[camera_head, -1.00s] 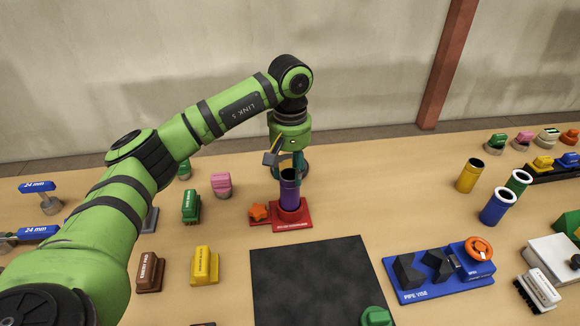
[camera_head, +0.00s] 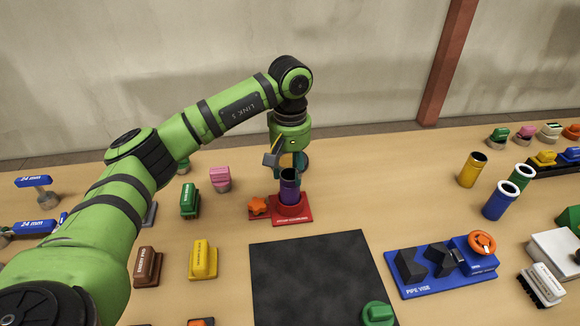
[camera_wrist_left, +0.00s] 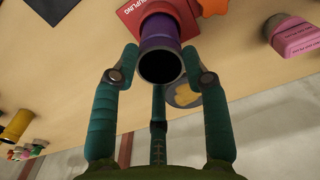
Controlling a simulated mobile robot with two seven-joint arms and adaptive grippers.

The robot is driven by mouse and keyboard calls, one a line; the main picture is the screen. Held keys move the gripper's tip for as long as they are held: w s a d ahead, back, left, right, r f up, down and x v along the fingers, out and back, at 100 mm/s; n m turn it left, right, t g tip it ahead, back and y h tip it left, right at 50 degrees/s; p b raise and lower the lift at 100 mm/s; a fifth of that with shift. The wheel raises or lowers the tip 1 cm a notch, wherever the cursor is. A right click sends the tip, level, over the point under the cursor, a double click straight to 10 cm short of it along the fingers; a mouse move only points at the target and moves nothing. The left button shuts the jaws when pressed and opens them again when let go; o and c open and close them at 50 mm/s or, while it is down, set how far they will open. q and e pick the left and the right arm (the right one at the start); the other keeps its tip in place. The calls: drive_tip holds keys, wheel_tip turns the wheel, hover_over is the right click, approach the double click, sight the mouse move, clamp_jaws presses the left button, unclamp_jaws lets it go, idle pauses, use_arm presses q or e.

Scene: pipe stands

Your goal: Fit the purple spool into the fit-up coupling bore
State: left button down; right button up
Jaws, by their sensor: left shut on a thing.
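The purple spool (camera_head: 289,187) stands upright over the red fit-up coupling (camera_head: 304,215) near the middle of the table. Its lower end meets the coupling's raised collar; how deep it sits in the bore cannot be told. My left gripper (camera_head: 288,168) points down from above and is shut on the spool. My right gripper is not in view.
An orange star-shaped knob (camera_head: 258,206) sits at the coupling's left. A black mat (camera_head: 315,275) lies in front. Green (camera_head: 189,201), pink (camera_head: 220,178) and yellow (camera_head: 203,260) blocks stand left. A blue pipe vise (camera_head: 440,281) and upright pipes (camera_head: 471,170) stand right.

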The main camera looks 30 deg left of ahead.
use_arm(q)
drive_tip(key=shift+f+b, duration=0.35)
drive_tip(key=shift+f, duration=0.15)
drive_tip(key=c, duration=0.6)
unclamp_jaws()
drive_tip(key=shift+o, duration=0.2)
wheel_tip(320, 180, up, 5)
drive_tip(key=p, duration=0.3)
drive_tip(key=shift+r, duration=0.1)
wheel_tip(320, 180, up, 12)
